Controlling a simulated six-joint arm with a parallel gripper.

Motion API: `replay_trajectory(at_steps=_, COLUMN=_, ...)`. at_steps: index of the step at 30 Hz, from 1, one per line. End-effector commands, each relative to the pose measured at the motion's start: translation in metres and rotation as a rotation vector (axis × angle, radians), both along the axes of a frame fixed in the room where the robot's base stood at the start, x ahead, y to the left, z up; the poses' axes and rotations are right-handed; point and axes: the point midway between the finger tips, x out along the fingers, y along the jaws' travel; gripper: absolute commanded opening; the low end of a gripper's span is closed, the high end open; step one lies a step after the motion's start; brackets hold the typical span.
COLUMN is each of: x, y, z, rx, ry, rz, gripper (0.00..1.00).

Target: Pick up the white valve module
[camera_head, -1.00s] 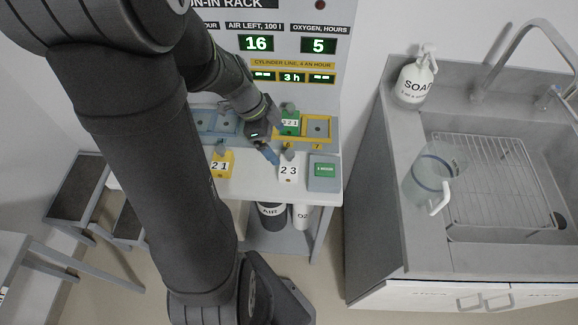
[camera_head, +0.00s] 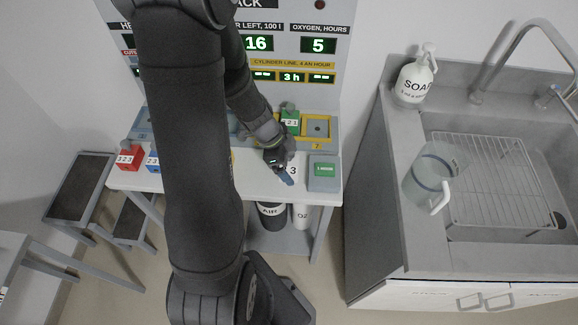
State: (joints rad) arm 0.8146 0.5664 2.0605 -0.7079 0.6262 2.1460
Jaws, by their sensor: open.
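The white valve module (camera_head: 294,171) stands on the white bench top (camera_head: 256,188), left of the grey block with the green "1 HOUR" label. Only its right part with the digit 3 shows; my gripper hides the rest. My gripper (camera_head: 288,178) is open, pointing down right at the front of the white module in this view. I cannot tell whether the fingers are around it or only in front of it.
A green module (camera_head: 290,121) sits in the row behind, beside an empty yellow-framed slot (camera_head: 318,127). The grey "1 HOUR" block (camera_head: 324,171) stands close on the right. Red (camera_head: 130,158) and blue (camera_head: 152,161) modules stand at the left. A sink (camera_head: 490,190) is farther right.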

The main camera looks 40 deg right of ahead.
Motion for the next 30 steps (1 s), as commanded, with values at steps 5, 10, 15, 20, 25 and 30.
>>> replay_trajectory(at_steps=5, x=0.0, y=0.0, z=0.0, rx=0.0, ry=0.0, rz=0.0, gripper=0.89)
replay_trajectory(at_steps=10, x=0.0, y=0.0, z=0.0, rx=0.0, ry=0.0, rz=0.0, gripper=0.56)
replay_trajectory(at_steps=15, x=0.0, y=0.0, z=0.001, rx=-0.001, ry=0.0, rz=0.0, gripper=0.33)
replay_trajectory(at_steps=20, x=0.0, y=0.0, z=0.001, rx=-0.001, ry=0.0, rz=0.0, gripper=0.33)
replay_trajectory(at_steps=25, x=0.0, y=-0.001, z=0.005, rx=-0.003, ry=0.0, rz=0.001, gripper=0.33)
replay_trajectory(at_steps=30, x=0.001, y=-0.001, z=0.019, rx=-0.004, ry=-0.002, rz=0.0, gripper=0.33)
